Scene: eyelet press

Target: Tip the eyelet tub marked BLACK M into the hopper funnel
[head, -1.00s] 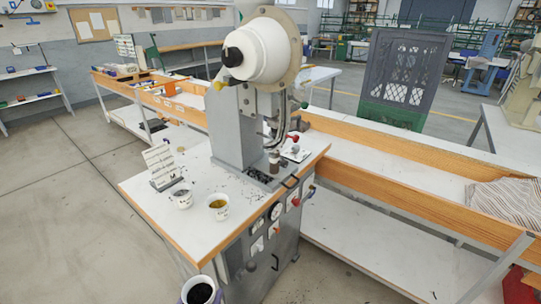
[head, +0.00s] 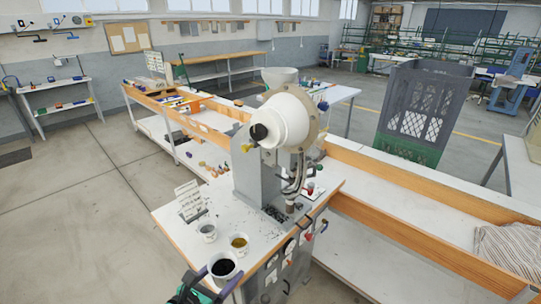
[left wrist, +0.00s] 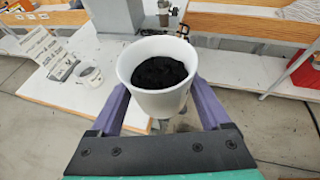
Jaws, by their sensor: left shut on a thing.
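A white tub (head: 225,275) filled with black pieces is held upright in my left gripper (head: 222,268), at the table's near corner. In the left wrist view the tub (left wrist: 152,95) sits between the purple fingers of my gripper (left wrist: 155,110), which press on its sides. No marking is readable on it. The hopper funnel (head: 280,76) appears as a pale bowl on top of the eyelet press (head: 257,170), well above and beyond the tub. My right gripper is out of view.
Two more tubs stand on the press table (head: 180,235): one with grey contents (head: 207,234) and one with brass-coloured contents (head: 239,246). A white card stand (head: 190,200) is behind them. Loose black pieces lie about the press foot. The big white press wheel (head: 285,118) sits below the funnel.

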